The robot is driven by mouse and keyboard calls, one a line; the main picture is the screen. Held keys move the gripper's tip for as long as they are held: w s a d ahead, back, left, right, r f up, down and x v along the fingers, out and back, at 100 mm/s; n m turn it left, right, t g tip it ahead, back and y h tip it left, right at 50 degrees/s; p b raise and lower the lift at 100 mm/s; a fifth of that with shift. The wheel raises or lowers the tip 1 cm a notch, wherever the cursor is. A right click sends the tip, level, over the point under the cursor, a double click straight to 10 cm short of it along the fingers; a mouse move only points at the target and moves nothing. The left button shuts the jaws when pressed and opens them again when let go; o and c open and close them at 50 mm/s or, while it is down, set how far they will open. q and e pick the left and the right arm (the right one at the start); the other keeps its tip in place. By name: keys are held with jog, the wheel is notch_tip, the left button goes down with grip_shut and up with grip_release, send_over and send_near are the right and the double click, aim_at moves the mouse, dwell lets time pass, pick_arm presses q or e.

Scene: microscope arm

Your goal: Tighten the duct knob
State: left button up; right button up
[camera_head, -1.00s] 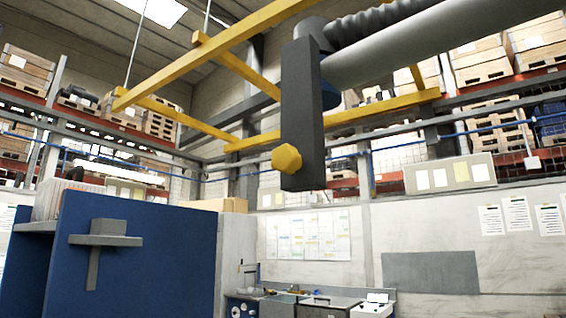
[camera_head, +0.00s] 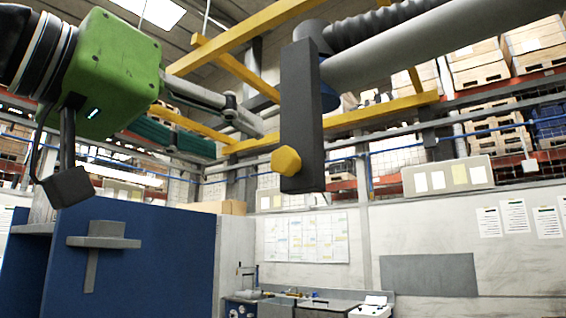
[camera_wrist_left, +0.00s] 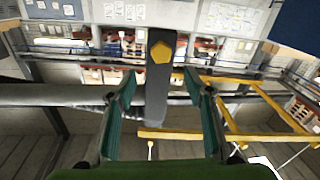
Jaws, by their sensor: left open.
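The duct knob (camera_head: 286,161) is a yellow faceted knob on the left face, near the lower end, of a dark grey upright bar (camera_head: 303,115). The bar hangs at the end of a grey duct (camera_head: 400,50). My left gripper (camera_head: 234,132), with a green body and teal-lined fingers, is open and empty, to the left of the knob and apart from it. In the left wrist view the knob (camera_wrist_left: 161,52) shows upside down, beyond the fingertips and roughly centred between the open fingers (camera_wrist_left: 160,84). My right gripper is not in view.
Yellow overhead beams (camera_head: 380,113) run behind the bar. A blue partition (camera_head: 140,260) with a grey bracket stands at the lower left. A workbench (camera_head: 310,299) and a wall with posted papers are at the back. The space between gripper and knob looks clear.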

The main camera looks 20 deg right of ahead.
aim_at(281, 163)
pick_arm(q)
jog(key=p+x, duration=0.4)
jog(key=x, duration=0.8)
jog(key=shift+w, duration=0.25)
jog(key=shift+w+d, duration=0.4)
jog(key=shift+d, duration=0.15)
